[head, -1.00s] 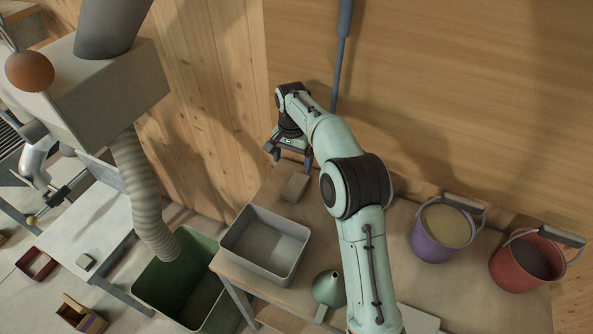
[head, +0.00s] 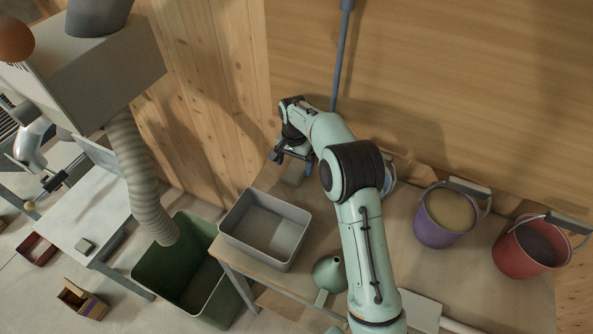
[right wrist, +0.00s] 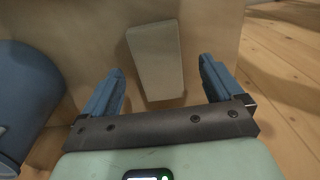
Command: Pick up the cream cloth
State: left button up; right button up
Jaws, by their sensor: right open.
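The cream cloth (head: 293,174) looks like a flat beige folded block and lies on the wooden table near the wall, behind the grey bin. It also shows in the right wrist view (right wrist: 155,52), lying lengthwise between and beyond the fingers. My right gripper (head: 291,163) is over the cloth and partly hides it in the head view. In the right wrist view the gripper (right wrist: 162,72) has its two blue fingers spread on either side of the cloth's near end, with nothing held. I cannot tell the exact height gap. My left gripper is not in view.
A blue bucket (right wrist: 25,100) stands close left in the wrist view. A grey bin (head: 232,230) and a green funnel (head: 329,272) are on the table's near side. Purple (head: 436,232) and red (head: 520,262) buckets stand right. A green bin (head: 160,275) is below left.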

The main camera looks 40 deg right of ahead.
aim_at(297, 170)
jog(key=shift+s+f, duration=0.1)
jog(key=shift+f, duration=1.3)
jog(key=c, duration=1.1)
jog(key=shift+c, duration=0.2)
